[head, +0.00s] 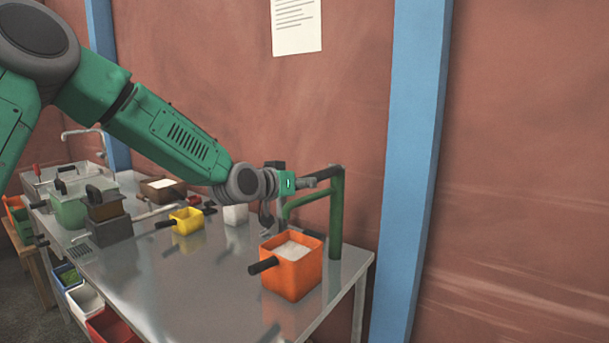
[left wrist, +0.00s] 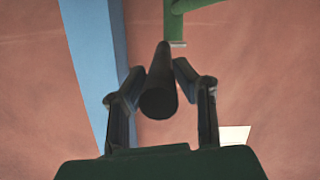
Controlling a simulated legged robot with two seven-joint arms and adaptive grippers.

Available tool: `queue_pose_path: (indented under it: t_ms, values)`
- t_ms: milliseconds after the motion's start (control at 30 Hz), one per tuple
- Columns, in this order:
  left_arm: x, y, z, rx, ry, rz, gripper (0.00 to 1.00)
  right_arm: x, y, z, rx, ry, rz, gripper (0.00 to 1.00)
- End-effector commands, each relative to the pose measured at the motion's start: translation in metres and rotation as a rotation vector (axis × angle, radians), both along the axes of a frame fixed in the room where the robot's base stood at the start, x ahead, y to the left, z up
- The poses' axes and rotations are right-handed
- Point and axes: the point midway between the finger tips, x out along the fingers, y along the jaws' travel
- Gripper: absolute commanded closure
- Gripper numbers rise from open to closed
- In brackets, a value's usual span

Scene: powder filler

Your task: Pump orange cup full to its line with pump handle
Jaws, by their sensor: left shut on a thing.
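The orange cup (head: 290,268) stands upright on the metal table below the green pump (head: 336,220). White powder (head: 292,250) shows inside it, below the rim. Its fill line cannot be made out. The cup's dark handle points left. My left gripper (head: 305,182) is at the pump's top and is shut on the dark pump handle (head: 326,172). In the left wrist view the dark pump handle (left wrist: 161,80) runs between the two fingers, with green pump pipe beyond it. My right gripper is not in view.
A yellow cup (head: 187,221) and a white container (head: 236,214) stand further left on the table (head: 190,285). A grey box, a green pot and a sink tap are beyond. A blue post (head: 412,170) rises behind the table at right. Coloured bins sit below the table's left edge.

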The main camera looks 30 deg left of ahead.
Motion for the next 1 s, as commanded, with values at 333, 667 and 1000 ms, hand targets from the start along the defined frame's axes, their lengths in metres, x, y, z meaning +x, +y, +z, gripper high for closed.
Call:
queue_pose_path:
  t_ms: [333, 667, 1000]
  values:
    - [0.007, 0.001, 0.046, 0.016, 0.182, 0.003, 1.00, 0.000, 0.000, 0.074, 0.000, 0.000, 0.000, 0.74]
    - [0.013, 0.001, 0.062, 0.022, 0.279, 0.003, 1.00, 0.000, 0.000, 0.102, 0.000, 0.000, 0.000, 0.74]
    - [0.015, 0.001, 0.065, 0.024, 0.299, 0.004, 1.00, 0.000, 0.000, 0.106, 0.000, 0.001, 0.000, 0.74]
